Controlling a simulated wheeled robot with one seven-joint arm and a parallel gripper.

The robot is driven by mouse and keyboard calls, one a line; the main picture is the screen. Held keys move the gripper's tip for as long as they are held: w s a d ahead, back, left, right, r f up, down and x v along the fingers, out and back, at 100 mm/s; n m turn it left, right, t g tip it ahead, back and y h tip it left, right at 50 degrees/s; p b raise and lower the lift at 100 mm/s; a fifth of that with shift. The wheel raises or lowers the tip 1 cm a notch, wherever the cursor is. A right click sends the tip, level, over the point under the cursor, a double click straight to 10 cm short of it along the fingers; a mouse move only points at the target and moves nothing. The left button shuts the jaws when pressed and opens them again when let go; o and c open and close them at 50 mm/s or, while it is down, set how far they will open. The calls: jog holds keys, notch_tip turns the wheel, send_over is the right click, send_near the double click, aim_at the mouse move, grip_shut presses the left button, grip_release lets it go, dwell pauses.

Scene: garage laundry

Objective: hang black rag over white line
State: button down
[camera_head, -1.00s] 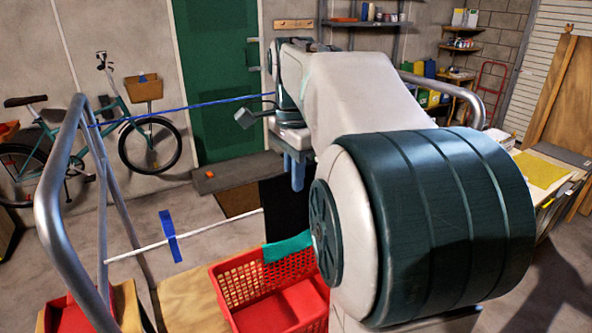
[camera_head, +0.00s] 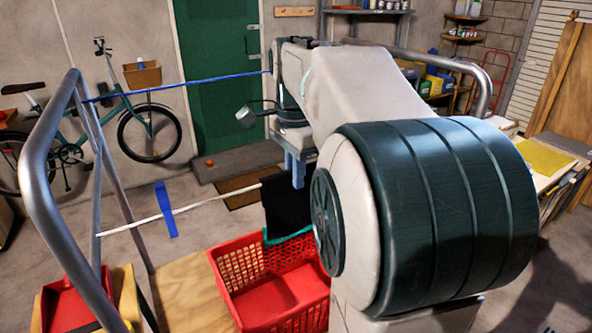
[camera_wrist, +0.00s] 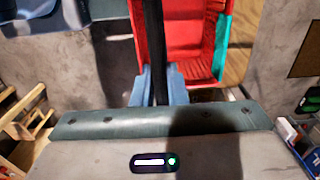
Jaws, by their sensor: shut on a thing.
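The black rag (camera_head: 287,207) hangs down from my gripper (camera_head: 297,172), which is shut on its top part. In the wrist view my gripper (camera_wrist: 157,86) pinches the rag (camera_wrist: 153,40), which shows edge-on as a narrow dark strip. The white line (camera_head: 205,202) runs from the left rail up to the rag's left edge, meeting it near the top. Beyond that the line is hidden, so I cannot tell whether the rag is over it or in front of it.
A red basket (camera_head: 270,285) stands below the rag, with a teal cloth (camera_head: 300,234) on its far rim; the basket also shows in the wrist view (camera_wrist: 185,30). A blue line (camera_head: 190,82) runs higher up behind. Metal rail posts (camera_head: 50,160) stand at left.

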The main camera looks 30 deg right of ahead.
jog(key=c, duration=1.4)
grip_release()
jog(key=shift+o, duration=0.2)
notch_tip(320, 180, up, 14)
jog(key=shift+p, duration=0.3)
jog(key=shift+f, duration=0.1)
